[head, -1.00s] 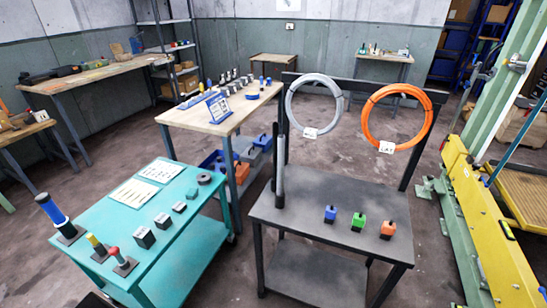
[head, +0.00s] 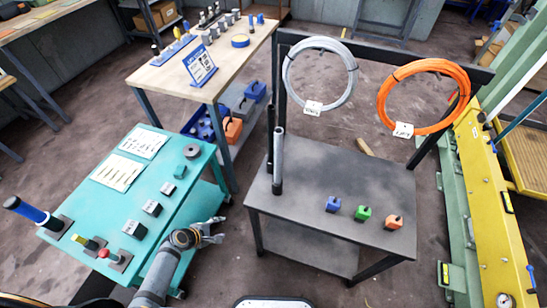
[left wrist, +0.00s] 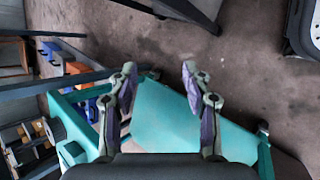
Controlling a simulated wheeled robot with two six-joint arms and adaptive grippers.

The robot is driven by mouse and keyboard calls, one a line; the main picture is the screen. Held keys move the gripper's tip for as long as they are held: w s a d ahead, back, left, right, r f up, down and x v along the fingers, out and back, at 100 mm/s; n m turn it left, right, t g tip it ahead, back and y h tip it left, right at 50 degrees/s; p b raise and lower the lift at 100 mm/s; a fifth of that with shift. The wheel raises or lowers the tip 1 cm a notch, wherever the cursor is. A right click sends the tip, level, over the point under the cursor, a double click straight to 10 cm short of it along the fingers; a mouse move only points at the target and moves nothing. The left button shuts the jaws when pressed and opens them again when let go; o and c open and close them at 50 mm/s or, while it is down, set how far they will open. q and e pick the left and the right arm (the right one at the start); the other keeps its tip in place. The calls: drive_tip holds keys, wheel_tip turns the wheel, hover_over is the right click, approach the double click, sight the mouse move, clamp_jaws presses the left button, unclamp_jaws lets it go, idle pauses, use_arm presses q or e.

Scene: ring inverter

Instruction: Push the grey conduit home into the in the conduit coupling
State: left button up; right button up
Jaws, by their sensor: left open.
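A grey conduit (head: 279,153) stands upright at the left edge of the dark grey table (head: 320,178). Its lower end meets a dark piece (head: 277,187), which looks like the coupling; how deep it sits I cannot tell. My left gripper (head: 214,230) is open and empty, low beside the right edge of the teal table (head: 75,192), left of and nearer than the conduit. The conduit cannot be made out there. My right gripper is not in view.
A wooden bench (head: 200,70) stands behind. Floor shows between the teal and dark tables.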

use_arm(q)
drive_tip(key=w+d+r+n+t+h, duration=0.1)
drive_tip(key=w+d+r, duration=0.15)
drive_tip(key=r, duration=0.35)
drive_tip(key=w+d+r+n+h, duration=0.2)
drive_tip(key=w+r, duration=0.1)
drive_tip(key=r, duration=0.2)
drive_tip(key=n+h+p, duration=0.2)
drive_tip(key=n+h, duration=0.1)
drive_tip(key=h, duration=0.5)
approach(275, 142)
drive_tip(key=shift+t, duration=0.4)
drive_tip(key=p+x, duration=0.3)
drive_tip(key=x, duration=0.8)
drive_tip(key=shift+d+f, duration=0.15)
drive_tip(key=shift+f, duration=0.1)
drive_tip(key=c, duration=0.3)
clamp_jaws()
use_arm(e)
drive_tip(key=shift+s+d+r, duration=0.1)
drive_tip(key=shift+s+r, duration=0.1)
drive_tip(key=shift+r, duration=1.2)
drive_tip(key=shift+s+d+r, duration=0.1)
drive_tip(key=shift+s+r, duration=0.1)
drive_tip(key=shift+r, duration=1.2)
